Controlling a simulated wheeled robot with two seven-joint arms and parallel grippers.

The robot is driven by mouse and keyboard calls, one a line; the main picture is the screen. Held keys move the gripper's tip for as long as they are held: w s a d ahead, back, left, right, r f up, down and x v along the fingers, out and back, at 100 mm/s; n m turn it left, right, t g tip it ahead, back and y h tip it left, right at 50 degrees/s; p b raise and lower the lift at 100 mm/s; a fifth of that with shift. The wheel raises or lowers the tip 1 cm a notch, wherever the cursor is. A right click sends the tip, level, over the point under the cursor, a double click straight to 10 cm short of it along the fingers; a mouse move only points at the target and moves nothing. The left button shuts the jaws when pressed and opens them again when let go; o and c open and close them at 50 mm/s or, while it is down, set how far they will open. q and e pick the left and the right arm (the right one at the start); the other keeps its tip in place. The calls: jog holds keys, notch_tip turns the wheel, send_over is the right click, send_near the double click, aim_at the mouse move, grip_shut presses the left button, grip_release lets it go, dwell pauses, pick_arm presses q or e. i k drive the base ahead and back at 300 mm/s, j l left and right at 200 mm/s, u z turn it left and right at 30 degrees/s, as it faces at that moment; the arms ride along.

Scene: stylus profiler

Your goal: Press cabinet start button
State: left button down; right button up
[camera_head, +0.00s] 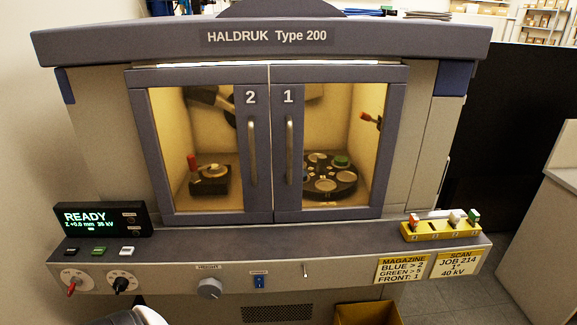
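The cabinet (265,37), marked HALDRUK Type 200, faces me with both glass doors shut. On the left of its front ledge are three small buttons: a black one (72,251), a green one (99,251) and a white one (127,250). Their lettering is too small to read, so I cannot tell which is marked start. The display (90,218) behind them reads READY, Z +0.0 mm 35 kV. Neither gripper is in view; a pale rounded part at the bottom left edge seems to be mine.
Below the ledge are a red knob (73,285), a black knob (121,284), a grey dial (209,288) and a blue switch (259,281). A yellow rack (440,231) with small parts stands on the ledge's right. An open yellow bin (367,313) is below. The ledge's middle is clear.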

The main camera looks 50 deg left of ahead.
aim_at(99, 251)
jog(key=u, duration=2.8)
